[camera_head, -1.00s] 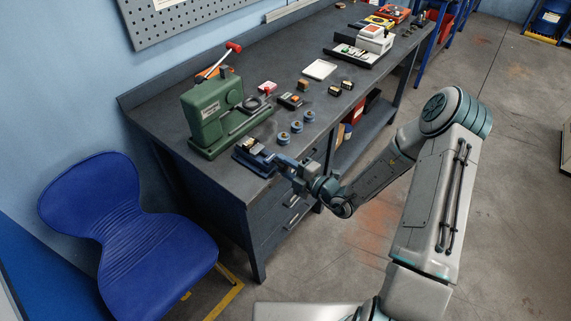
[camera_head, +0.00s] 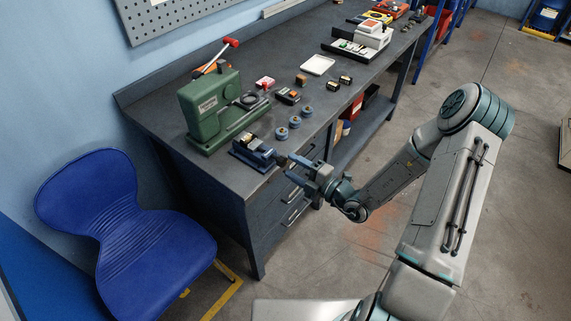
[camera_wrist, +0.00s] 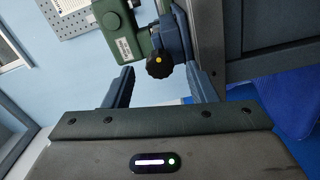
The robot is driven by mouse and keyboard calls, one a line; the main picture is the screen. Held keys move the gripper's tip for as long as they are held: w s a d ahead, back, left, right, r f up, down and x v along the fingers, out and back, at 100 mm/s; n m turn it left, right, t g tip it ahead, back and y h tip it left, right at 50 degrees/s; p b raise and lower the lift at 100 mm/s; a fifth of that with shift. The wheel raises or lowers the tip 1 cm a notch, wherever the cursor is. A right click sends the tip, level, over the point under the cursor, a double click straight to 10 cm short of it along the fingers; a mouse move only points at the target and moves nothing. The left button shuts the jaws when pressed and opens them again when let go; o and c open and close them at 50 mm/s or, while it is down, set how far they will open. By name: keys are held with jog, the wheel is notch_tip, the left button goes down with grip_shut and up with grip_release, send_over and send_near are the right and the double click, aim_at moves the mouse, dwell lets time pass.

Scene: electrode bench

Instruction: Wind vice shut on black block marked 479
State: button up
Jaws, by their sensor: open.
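A small blue vice (camera_head: 254,154) stands at the front edge of the bench, left of my gripper (camera_head: 289,167). A small dark and pale block (camera_head: 249,143) shows at the vice's jaws; its marking is too small to read. In the wrist view a black knob with a yellow dot (camera_wrist: 160,66) faces my gripper (camera_wrist: 160,86), in front of the blue vice body (camera_wrist: 176,36). The open fingers stand either side of the knob's line, with the knob seemingly beyond the tips. I see no contact with it.
A green press (camera_head: 212,108) with a red-tipped lever stands behind the vice. Several blue round pieces (camera_head: 294,122) and small blocks (camera_head: 333,89) lie to its right on the dark bench (camera_head: 240,178). A blue chair (camera_head: 130,220) stands at left.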

jog(key=b+v, duration=0.1)
jog(key=v, duration=0.8)
jog(key=shift+s, duration=0.15)
jog(key=s+a+r+n+g+h, duration=0.2)
jog(key=s+r+n+g, duration=0.3)
jog(key=n, duration=0.8)
jog(key=s+a+r+n+g+h, duration=0.25)
jog(key=s+n+g, duration=0.5)
jog(key=n, duration=0.55)
jog(key=s+d+r+n+t+h, duration=0.2)
jog(key=d+r+n+h, duration=0.2)
jog(key=n, duration=0.6)
jog(key=s+d+r+n+t+h, duration=0.2)
jog(key=d+r+n+h, duration=0.3)
jog(key=n, duration=0.5)
notch_tip(320, 180, up, 3)
jog(key=shift+s+d+f+t+h, duration=0.15)
jog(key=shift+s+d+t+h, duration=0.05)
jog(key=shift+s+t+h, duration=0.2)
